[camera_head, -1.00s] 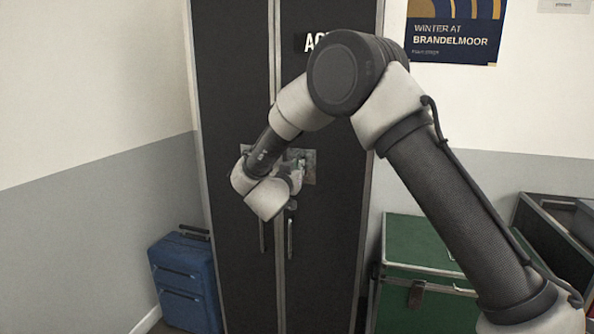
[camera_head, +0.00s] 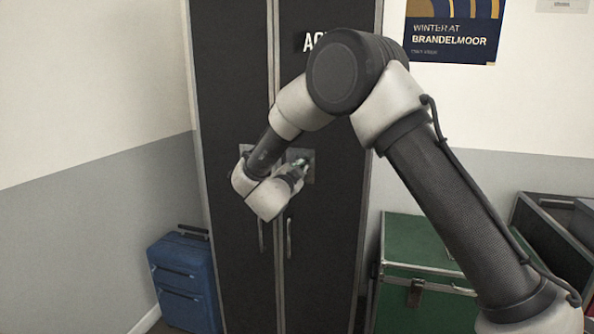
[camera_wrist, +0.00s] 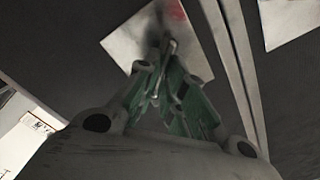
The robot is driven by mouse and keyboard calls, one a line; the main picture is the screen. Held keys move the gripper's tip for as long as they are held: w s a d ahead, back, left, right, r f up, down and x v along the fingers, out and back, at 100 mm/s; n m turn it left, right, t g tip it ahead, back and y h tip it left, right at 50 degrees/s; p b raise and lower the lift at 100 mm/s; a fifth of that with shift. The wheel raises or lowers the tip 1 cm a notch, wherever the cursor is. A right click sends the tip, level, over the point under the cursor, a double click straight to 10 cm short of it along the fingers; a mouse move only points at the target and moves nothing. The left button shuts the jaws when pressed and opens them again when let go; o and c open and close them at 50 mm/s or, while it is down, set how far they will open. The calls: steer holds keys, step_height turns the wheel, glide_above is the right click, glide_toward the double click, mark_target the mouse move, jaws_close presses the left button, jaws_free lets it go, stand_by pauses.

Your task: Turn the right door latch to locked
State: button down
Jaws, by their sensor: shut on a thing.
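The right door latch has a grey metal plate (camera_head: 309,176) on the right door of a tall black wardrobe, and the plate also fills the top of the wrist view (camera_wrist: 122,42). A red mark shows on the plate near the top edge of the wrist view. My gripper (camera_head: 301,163) is at this plate. In the wrist view its green-padded fingers (camera_wrist: 163,62) converge and are shut on the slim latch lever (camera_wrist: 165,43) standing out from the plate. The fingers hide much of the lever, so its exact angle is hard to tell.
A second plate (camera_head: 245,150) is on the left door, partly behind my arm. Two door handles (camera_head: 289,238) hang below. A blue suitcase (camera_head: 183,280) stands at left. A green trunk (camera_head: 420,240) and an open dark case (camera_head: 545,228) are at right.

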steer(key=shift+d+f+m, duration=0.1)
steer(key=shift+f+m, duration=0.05)
steer(key=shift+m, duration=1.8)
steer(key=shift+f+m, duration=0.1)
steer(key=shift+m, duration=2.15)
steer(key=c, duration=1.5)
jaws_free()
steer(key=shift+s, duration=0.1)
steer(key=v, duration=1.1)
steer(key=shift+s, duration=0.4)
